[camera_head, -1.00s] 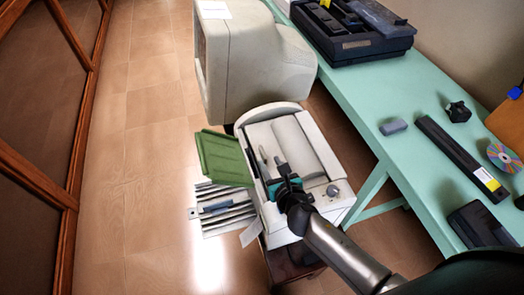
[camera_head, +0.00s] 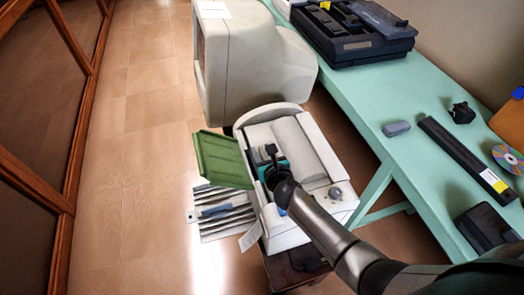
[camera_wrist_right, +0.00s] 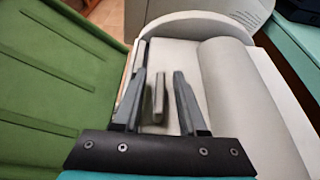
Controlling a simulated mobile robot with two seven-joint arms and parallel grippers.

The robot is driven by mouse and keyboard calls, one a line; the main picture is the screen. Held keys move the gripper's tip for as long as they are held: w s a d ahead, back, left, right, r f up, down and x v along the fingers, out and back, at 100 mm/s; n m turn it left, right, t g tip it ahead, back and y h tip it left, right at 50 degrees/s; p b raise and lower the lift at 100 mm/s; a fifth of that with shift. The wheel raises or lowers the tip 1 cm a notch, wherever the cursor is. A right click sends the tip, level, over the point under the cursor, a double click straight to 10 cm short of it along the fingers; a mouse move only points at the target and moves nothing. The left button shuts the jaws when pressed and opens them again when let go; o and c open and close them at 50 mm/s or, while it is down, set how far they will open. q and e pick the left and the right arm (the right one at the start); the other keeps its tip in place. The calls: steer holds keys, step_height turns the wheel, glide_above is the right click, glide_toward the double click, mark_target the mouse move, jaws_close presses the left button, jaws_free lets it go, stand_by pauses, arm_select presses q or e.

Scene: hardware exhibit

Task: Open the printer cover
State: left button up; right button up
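The printer (camera_head: 318,158) is a pale off-white machine with a rounded back edge and a grey knob at its front right. Its cover (camera_wrist_right: 230,75), a light panel with a rounded bulge, appears to lie down on the body. A thin upright light-grey tab (camera_wrist_right: 158,98) stands at the left part of the top. My right gripper (camera_head: 272,152) is over the printer's left half, pointing down. In the right wrist view the gripper (camera_wrist_right: 160,92) is open, with the tab between its fingers and gaps on both sides. My left gripper is not in view.
A green panel (camera_head: 222,160) and a slatted grey piece (camera_head: 222,210) adjoin the printer's left side. A large beige monitor (camera_head: 255,60) stands close behind. A mint-green table (camera_head: 375,110) with several parts runs along the right. The floor at left is clear.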

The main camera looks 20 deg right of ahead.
jaws_close()
stand_by(1.2)
